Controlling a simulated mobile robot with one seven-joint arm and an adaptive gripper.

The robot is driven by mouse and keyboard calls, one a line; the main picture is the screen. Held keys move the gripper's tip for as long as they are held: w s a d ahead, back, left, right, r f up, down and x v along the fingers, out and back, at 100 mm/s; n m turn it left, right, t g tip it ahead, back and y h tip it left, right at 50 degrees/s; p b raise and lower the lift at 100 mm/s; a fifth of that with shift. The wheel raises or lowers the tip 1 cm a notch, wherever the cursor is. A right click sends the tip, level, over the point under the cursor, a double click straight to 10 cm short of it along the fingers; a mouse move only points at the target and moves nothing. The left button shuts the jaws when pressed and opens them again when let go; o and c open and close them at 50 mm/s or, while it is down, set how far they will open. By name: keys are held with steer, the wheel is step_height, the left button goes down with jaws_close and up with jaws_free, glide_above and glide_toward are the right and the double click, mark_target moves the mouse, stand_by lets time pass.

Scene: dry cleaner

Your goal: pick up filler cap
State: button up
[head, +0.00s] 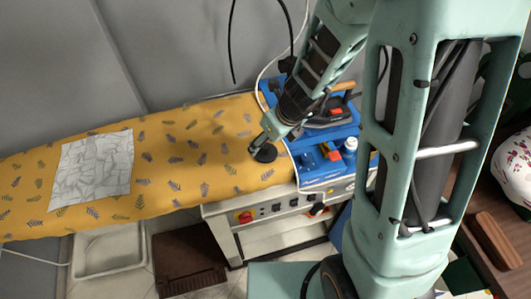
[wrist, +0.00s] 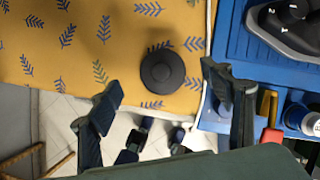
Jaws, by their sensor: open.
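The filler cap appears to be a round black disc (wrist: 162,72) with a raised centre, lying on the yellow leaf-patterned ironing board near its front edge. It also shows in the head view (head: 266,154), just below the end of my arm. My gripper (wrist: 166,94) is open and empty, with one finger on either side of the cap in the wrist view. The fingertips appear apart from the cap; the exact height above the board is hard to tell. In the head view my gripper (head: 264,139) is partly hidden by its own body.
A blue tray (head: 322,180) right of the cap holds an iron (head: 328,117) and a white-capped bottle (head: 350,146). A crinkled white cloth (head: 92,168) lies on the board (head: 190,150) at left. A control panel (head: 280,207) sits below the board's front edge.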

mark_target(266, 146)
steer(key=b+x, duration=0.1)
steer(key=x, duration=0.1)
steer(key=b+x, duration=0.1)
steer(key=x, duration=0.1)
steer(key=shift+s+d+f+b, duration=0.15)
steer(key=shift+d+f+b, duration=0.05)
steer(key=shift+f+b, duration=0.15)
steer(key=shift+w+a+f, duration=0.15)
steer(key=shift+w+f, duration=0.05)
steer(key=shift+f, duration=0.1)
steer(key=c, duration=1.3)
steer(key=shift+r, duration=0.15)
